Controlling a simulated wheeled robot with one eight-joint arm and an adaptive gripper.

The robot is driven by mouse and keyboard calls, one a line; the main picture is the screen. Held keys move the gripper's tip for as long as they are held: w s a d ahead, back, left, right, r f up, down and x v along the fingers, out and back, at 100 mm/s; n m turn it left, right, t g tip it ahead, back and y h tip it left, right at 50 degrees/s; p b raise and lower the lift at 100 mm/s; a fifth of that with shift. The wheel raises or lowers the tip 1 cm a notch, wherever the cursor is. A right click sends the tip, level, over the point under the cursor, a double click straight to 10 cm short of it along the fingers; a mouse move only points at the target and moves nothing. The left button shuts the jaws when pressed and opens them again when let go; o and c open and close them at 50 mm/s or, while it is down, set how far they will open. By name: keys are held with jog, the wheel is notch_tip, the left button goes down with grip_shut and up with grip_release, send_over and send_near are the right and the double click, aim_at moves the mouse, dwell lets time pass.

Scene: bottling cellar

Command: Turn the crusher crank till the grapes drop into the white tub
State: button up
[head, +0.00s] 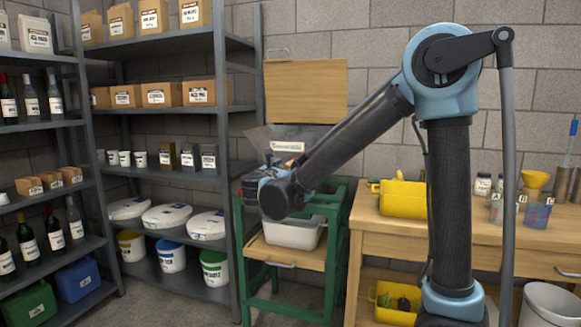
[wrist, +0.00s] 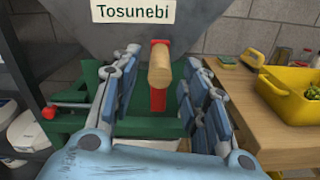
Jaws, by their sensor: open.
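The crusher's grey hopper (wrist: 215,28) carries a label reading "Tosunebi" and sits on a green frame (head: 332,245). Its crank has a red arm (wrist: 158,101) and a wooden handle (wrist: 160,66) pointing toward the wrist camera. My gripper (wrist: 163,82) is open, with one finger on each side of the handle and visible gaps between. In the head view my gripper (head: 262,180) is in front of the crusher, and my arm hides the crank. The white tub (head: 290,234) sits low in the green frame. Any grapes in the hopper or tub are hidden.
A wooden bench (head: 475,238) stands right of the crusher, with a yellow crate (wrist: 285,105) holding green grapes. A red knob on a rod (wrist: 48,112) sticks out left. A grey shelf (head: 190,178) with lidded buckets stands close on the left.

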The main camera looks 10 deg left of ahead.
jog(key=w, duration=0.8)
jog(key=shift+w+d, duration=0.1)
jog(key=shift+d, duration=0.2)
